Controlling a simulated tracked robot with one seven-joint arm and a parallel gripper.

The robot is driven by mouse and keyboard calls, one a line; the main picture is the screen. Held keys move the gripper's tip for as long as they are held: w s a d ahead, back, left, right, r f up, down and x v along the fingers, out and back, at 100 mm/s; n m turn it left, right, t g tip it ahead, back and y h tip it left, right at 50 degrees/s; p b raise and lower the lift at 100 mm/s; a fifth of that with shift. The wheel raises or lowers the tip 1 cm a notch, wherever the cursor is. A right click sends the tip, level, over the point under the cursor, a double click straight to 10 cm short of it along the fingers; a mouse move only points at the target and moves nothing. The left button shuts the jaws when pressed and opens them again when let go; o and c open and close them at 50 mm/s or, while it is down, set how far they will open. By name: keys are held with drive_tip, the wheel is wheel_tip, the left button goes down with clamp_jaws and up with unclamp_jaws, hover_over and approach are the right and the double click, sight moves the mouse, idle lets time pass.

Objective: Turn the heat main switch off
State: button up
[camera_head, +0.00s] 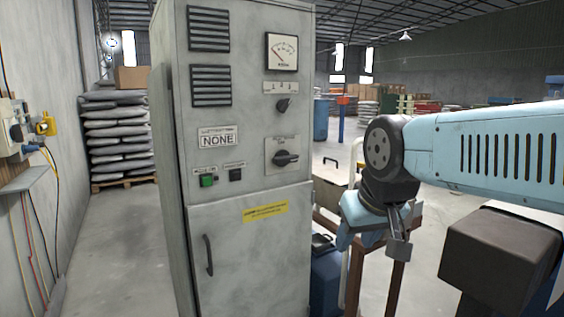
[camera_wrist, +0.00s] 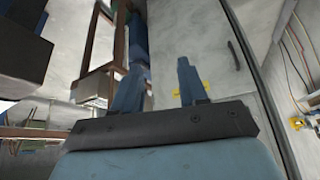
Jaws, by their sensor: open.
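The grey control cabinet (camera_head: 250,120) stands at the centre of the head view. A large black rotary switch (camera_head: 286,158) is on its right front, its handle lying roughly horizontal; the label above is too small to read for certain. A smaller black knob (camera_head: 283,104) sits above it under a numbered plate. A green button (camera_head: 207,181) and a black switch (camera_head: 235,174) are lower left. My gripper (camera_head: 392,240) is right of the cabinet, apart from it and lower than the rotary switch. In the wrist view my gripper (camera_wrist: 158,78) is open and empty, with the cabinet's lower door (camera_wrist: 205,45) beyond.
A dial gauge (camera_head: 282,52) and a "NONE" plate (camera_head: 217,139) are on the cabinet. Wall sockets with cables (camera_head: 20,135) are at left, stacked sacks (camera_head: 117,135) behind. A brown frame (camera_head: 330,225) and a blue container (camera_head: 325,280) stand right of the cabinet.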

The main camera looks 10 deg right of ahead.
drive_tip(key=shift+o, duration=0.6)
drive_tip(key=shift+w+a, duration=0.15)
drive_tip(key=shift+w, duration=0.05)
drive_tip(key=m+t+y, duration=0.6)
drive_tip(key=m+t, duration=0.5)
drive_tip(key=m, duration=0.3)
approach(288, 161)
drive_tip(key=shift+x, duration=5)
drive_tip(key=shift+c, duration=0.4)
